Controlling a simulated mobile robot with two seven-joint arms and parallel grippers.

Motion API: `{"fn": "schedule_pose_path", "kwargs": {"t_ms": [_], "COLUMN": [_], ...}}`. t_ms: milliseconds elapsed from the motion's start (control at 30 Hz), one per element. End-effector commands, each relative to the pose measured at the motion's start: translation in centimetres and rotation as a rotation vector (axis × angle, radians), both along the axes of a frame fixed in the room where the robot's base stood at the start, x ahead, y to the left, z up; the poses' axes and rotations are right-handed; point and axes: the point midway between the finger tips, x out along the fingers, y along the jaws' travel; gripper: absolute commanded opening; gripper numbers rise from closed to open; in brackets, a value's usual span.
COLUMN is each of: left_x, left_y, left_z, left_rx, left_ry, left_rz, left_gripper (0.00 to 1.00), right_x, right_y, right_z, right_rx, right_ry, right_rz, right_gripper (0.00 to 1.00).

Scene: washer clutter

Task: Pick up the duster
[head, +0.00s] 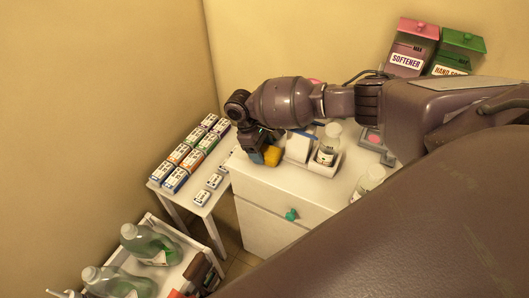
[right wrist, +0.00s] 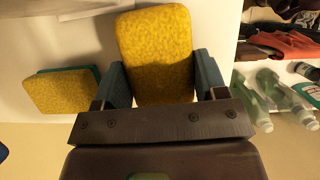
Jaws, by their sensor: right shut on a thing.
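My right gripper (head: 262,151) is low over the left end of the white cabinet top (head: 308,178). In the right wrist view, its two blue-grey fingers (right wrist: 162,82) are shut on a yellow sponge-like block (right wrist: 157,50). A yellow block (head: 272,156) also shows beside the fingers in the head view; I cannot tell whether it is the held one. A second yellow sponge (right wrist: 62,92) with a green backing lies apart at the left of the right wrist view. I see nothing that is clearly a duster. My left gripper is not in view.
A white caddy (head: 326,167) with a clear bottle stands to the right of the gripper. A side table (head: 216,211) holds several small boxes. A white cart (head: 195,252) with green bottles (head: 148,246) is lower left. Softener (head: 408,55) and hand soap (head: 452,62) dispensers are on the wall.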

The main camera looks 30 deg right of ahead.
Motion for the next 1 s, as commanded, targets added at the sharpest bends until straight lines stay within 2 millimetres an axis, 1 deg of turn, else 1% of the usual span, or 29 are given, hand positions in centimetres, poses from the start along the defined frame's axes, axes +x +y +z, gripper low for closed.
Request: {"fn": "schedule_pose_path", "kwargs": {"t_ms": [133,233,567,633,867,1000], "left_x": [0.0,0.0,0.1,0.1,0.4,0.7], "left_y": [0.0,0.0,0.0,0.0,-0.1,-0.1], "left_z": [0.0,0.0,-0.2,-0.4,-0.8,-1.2], "left_rx": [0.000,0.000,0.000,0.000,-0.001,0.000], "left_ry": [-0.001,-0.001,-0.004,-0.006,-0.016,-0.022], "left_rz": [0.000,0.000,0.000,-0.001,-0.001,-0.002], "left_gripper": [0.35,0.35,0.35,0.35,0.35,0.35], "right_x": [0.0,0.0,0.1,0.9,3.3,5.3], "right_y": [0.0,0.0,0.0,0.6,2.3,3.6], "right_z": [0.1,0.6,3.7,3.4,3.4,3.3], "right_rx": [0.000,0.000,0.000,0.001,0.002,0.002], "right_ry": [0.000,0.000,-0.001,-0.002,-0.001,-0.002], "right_rz": [0.000,-0.001,0.000,0.000,0.000,-0.001], "right_gripper": [0.42,0.42,0.42,0.42,0.42,0.42]}}
